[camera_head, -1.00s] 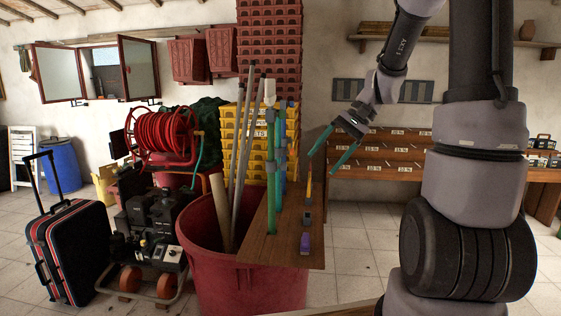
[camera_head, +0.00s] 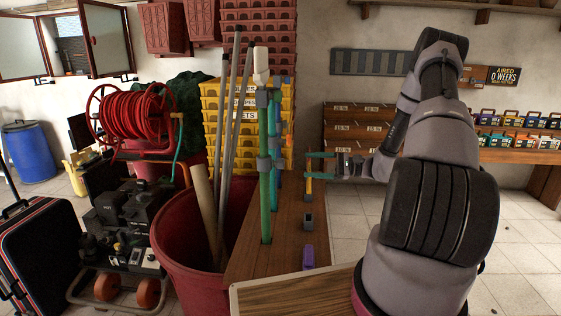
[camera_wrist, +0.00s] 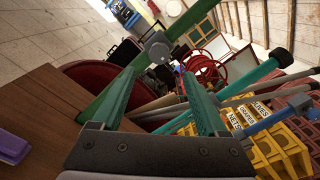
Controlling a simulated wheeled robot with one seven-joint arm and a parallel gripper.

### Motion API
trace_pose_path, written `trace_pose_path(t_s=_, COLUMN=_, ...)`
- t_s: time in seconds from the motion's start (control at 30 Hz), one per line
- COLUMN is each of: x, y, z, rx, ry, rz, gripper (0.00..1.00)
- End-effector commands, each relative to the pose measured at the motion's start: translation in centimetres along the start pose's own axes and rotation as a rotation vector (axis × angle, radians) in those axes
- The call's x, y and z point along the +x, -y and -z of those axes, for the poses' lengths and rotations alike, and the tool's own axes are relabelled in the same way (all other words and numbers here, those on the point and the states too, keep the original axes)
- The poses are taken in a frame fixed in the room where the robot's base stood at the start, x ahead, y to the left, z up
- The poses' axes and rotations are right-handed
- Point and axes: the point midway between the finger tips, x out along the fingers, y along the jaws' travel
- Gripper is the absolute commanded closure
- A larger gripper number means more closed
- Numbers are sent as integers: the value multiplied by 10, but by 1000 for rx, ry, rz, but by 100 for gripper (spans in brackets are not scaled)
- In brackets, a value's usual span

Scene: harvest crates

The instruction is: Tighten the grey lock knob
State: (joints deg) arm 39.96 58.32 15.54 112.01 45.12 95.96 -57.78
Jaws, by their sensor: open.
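The grey lock knob (camera_wrist: 158,47) shows in the wrist view on a green pole (camera_wrist: 190,27), just beyond and between my fingertips. In the head view the green pole (camera_head: 265,205) stands upright at the wooden board, with a grey fitting (camera_head: 263,165) partway up; I cannot tell for sure that this is the same knob. My gripper (camera_head: 308,166) is open and empty, its teal fingers pointing left toward the poles. It also shows in the wrist view (camera_wrist: 160,75), apart from the knob as far as I can see.
A wooden board (camera_head: 252,262) lies by a red tub (camera_head: 175,262) holding grey poles. A yellow-orange upright (camera_head: 308,190) stands close to my fingers, near a purple block (camera_head: 308,256). Yellow crates (camera_head: 215,128) are stacked behind. A red hose reel (camera_head: 130,118) stands left.

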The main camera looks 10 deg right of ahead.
Motion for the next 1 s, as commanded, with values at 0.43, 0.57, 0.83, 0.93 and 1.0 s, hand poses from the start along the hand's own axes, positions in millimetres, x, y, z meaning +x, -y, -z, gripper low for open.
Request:
trace_pose_path(t_s=0.43, x=79, y=-1, z=-1, rx=1, ry=2, rz=-6, gripper=24)
trace_pose_path(t_s=0.57, x=94, y=-1, z=-1, rx=0, ry=1, rz=-6, gripper=24)
trace_pose_path(t_s=0.83, x=103, y=-1, z=-1, rx=1, ry=0, rz=-4, gripper=24)
trace_pose_path(t_s=0.93, x=103, y=-1, z=-1, rx=1, ry=0, rz=-4, gripper=24)
trace_pose_path(t_s=1.0, x=103, y=-1, z=-1, rx=1, ry=0, rz=-4, gripper=31)
